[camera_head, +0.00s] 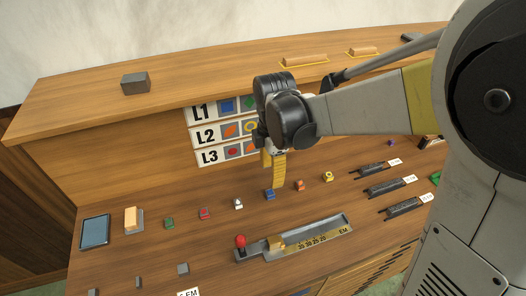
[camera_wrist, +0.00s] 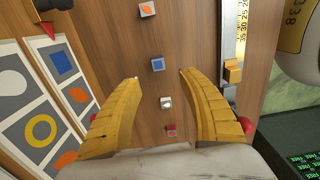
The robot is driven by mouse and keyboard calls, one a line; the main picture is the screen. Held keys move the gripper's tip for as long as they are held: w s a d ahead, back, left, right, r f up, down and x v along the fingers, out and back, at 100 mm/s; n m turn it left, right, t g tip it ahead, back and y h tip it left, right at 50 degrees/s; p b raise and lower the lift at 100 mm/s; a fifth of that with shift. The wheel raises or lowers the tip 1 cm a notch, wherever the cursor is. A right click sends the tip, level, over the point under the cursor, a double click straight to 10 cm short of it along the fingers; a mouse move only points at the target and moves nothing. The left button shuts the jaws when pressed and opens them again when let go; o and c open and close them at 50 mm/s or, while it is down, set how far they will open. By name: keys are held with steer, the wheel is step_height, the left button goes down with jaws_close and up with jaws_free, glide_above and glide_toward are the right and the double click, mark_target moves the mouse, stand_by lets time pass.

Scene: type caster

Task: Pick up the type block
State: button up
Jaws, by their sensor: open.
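Several small type blocks stand in a row on the wooden bench: green (camera_head: 169,223), red (camera_head: 204,214), white (camera_head: 238,203), blue (camera_head: 269,194), orange (camera_head: 300,185) and yellow (camera_head: 328,176). My gripper (camera_head: 274,178) has yellow fingers pointing down, over the row near the blue block. In the wrist view my gripper (camera_wrist: 160,76) is open and empty. The blue block (camera_wrist: 157,64) shows between and just past its fingertips, apart from both. The orange block (camera_wrist: 147,9) lies above it there, the white block (camera_wrist: 166,102) and red block (camera_wrist: 171,131) below. The task does not name a colour.
A metal tray with a scale (camera_head: 310,238), a red knob (camera_head: 240,241) and a yellow slider (camera_head: 276,242) lies in front of the row. Cards L1 to L3 (camera_head: 208,135) stand behind. A blue pad (camera_head: 95,232) is at left, dark holders (camera_head: 385,187) at right.

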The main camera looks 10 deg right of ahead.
steer(key=b, duration=0.1)
glide_above(269, 192)
steer(key=f, duration=0.3)
steer(key=s+f, duration=0.1)
steer(key=shift+d+f, duration=0.15)
steer(key=shift+d, duration=0.1)
steer(key=f+b, duration=0.1)
steer(key=f, duration=0.1)
steer(key=f+b, duration=0.1)
steer(key=w+f+b, duration=0.1)
steer(key=f, duration=0.1)
steer(key=shift+a+f, duration=0.3)
steer(key=shift+r, duration=0.1)
jaws_close()
